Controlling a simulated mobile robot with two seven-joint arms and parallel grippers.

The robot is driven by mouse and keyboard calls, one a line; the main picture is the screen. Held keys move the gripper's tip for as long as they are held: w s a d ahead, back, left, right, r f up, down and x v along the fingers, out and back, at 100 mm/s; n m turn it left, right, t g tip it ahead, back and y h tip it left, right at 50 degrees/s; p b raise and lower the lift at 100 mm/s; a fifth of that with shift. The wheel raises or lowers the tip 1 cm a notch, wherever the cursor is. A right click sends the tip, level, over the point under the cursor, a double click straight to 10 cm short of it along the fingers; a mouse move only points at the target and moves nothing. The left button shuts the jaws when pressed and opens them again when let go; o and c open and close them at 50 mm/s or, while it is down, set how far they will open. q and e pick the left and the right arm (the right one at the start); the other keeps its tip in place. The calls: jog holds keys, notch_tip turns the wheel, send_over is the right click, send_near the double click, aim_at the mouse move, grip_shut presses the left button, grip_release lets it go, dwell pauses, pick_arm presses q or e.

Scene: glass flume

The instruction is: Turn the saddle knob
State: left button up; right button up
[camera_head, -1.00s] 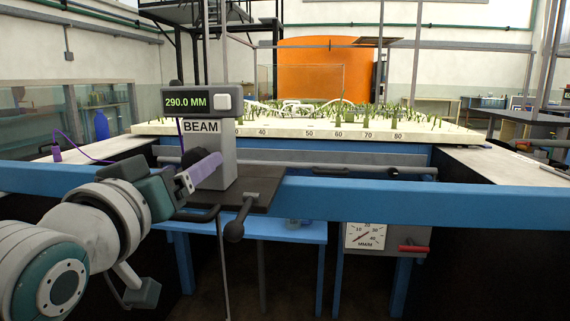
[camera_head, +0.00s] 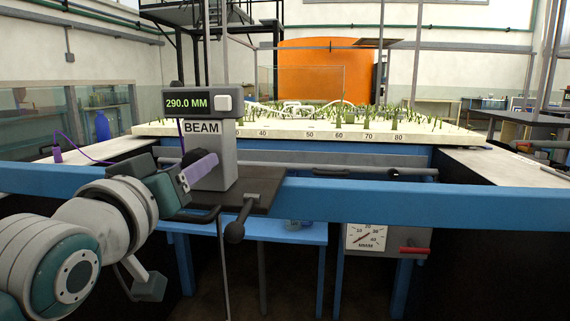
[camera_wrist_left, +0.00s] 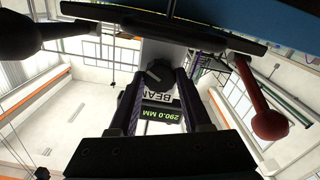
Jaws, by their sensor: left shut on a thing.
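The saddle (camera_head: 212,163) is a grey upright block marked BEAM, with a display box (camera_head: 190,103) on top reading 290.0 MM. It stands on a dark plate on the blue beam. My left gripper (camera_head: 201,167), with purple-faced fingers, reaches it from the left and hides the knob's side in the head view. In the left wrist view the saddle knob (camera_wrist_left: 159,72) is dark and round and sits between the fingertips. My left gripper is shut on it. My right gripper is not in view.
A dark ball-ended lever (camera_head: 235,231) hangs from the plate's front; a red ball-ended lever (camera_wrist_left: 268,122) shows in the wrist view. The blue beam (camera_head: 400,203) runs across the front. A gauge box (camera_head: 385,237) with a red handle is below right.

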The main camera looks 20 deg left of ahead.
pick_arm(q)
grip_shut()
jog(key=shift+m+p, duration=2.75)
jog(key=shift+m, duration=3.75)
jog(key=o, duration=1)
grip_release()
